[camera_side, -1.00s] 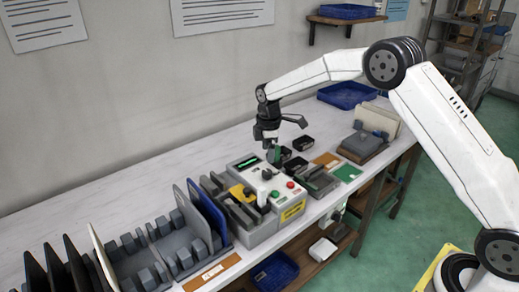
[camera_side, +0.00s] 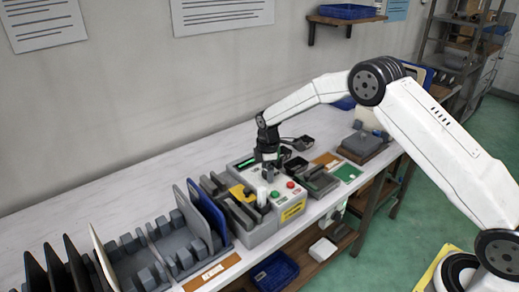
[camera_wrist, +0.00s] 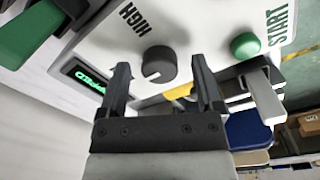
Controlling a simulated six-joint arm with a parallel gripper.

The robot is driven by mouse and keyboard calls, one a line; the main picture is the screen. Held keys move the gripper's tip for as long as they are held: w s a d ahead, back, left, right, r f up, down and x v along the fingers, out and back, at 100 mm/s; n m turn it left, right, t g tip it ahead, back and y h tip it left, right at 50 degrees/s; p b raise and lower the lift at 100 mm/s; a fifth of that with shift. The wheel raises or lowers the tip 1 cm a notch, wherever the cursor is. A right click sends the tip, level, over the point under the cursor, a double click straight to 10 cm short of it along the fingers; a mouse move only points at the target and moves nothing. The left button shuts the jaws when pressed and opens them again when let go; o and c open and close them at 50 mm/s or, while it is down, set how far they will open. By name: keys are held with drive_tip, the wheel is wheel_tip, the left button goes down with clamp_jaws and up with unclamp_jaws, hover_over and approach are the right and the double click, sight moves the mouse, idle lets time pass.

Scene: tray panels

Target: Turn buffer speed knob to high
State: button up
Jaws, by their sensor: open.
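The buffer speed knob (camera_wrist: 158,64) is a dark round dial with a light pointer mark on the machine's pale panel. The word HIGH (camera_wrist: 140,18) is printed beside it in the wrist view. My gripper (camera_wrist: 162,82) is open, with its two dark fingers on either side of the knob in the picture and nothing held. I cannot tell whether the fingers touch it. In the side view my gripper (camera_side: 268,172) is low over the control panel of the buffer machine (camera_side: 262,232) and hides the knob.
A green START button (camera_wrist: 245,45) and a lit green display (camera_wrist: 88,79) are near the knob. In the side view, a red button (camera_side: 290,185) is on the panel. A rack with blue and grey panels (camera_side: 205,212) stands to the left.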

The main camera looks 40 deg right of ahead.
drive_tip(key=shift+f, duration=0.1)
clamp_jaws()
